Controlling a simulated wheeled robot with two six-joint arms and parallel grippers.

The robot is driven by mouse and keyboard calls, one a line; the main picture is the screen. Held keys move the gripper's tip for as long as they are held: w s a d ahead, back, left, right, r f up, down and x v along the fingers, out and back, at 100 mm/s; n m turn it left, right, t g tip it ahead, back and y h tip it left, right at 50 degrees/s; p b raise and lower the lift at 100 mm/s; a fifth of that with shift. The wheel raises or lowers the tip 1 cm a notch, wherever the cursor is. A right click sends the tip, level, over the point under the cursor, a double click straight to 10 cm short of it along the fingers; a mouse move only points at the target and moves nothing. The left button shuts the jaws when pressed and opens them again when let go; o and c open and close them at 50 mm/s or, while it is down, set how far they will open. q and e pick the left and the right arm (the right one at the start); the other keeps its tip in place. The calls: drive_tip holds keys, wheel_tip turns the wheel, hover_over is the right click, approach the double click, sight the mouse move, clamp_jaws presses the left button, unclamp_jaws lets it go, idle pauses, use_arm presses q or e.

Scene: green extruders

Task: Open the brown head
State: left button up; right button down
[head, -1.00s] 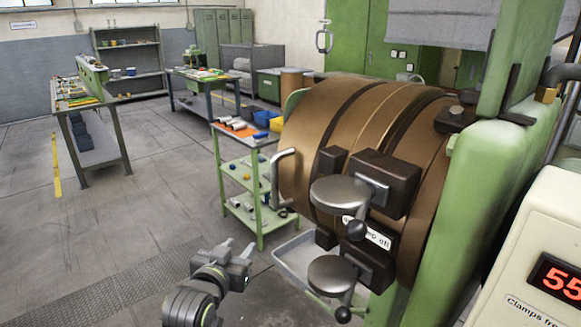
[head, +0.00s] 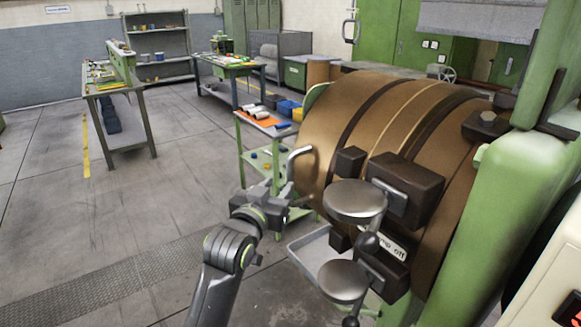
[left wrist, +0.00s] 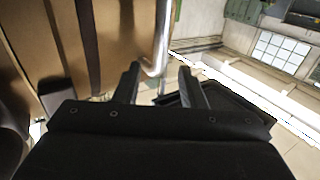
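The brown head (head: 335,125) is a large brown cylinder with dark bands on the green machine. A bent metal handle (head: 296,158) sticks out from its left side. The handle also shows in the left wrist view (left wrist: 163,40), where it lines up with the gap between the fingers. My left gripper (head: 290,195) is just below and left of the handle in the head view. Its fingers are apart in the left wrist view (left wrist: 158,75). Nothing is seen gripped, and I cannot tell whether it touches the handle. My right gripper is out of view.
Dark clamp blocks with round metal knobs (head: 352,200) sit on the front of the head. A grey tray (head: 318,255) is below it. A green trolley (head: 254,145) with parts stands behind my left gripper. Open floor lies to the left.

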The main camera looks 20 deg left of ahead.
sight(289, 172)
use_arm(q)
drive_tip(key=w, duration=0.2)
drive_tip(key=w+p, duration=0.1)
drive_tip(key=w, duration=0.5)
drive_tip(key=shift+w+d+p, duration=0.25)
drive_tip(key=shift+p, duration=0.1)
clamp_jaws()
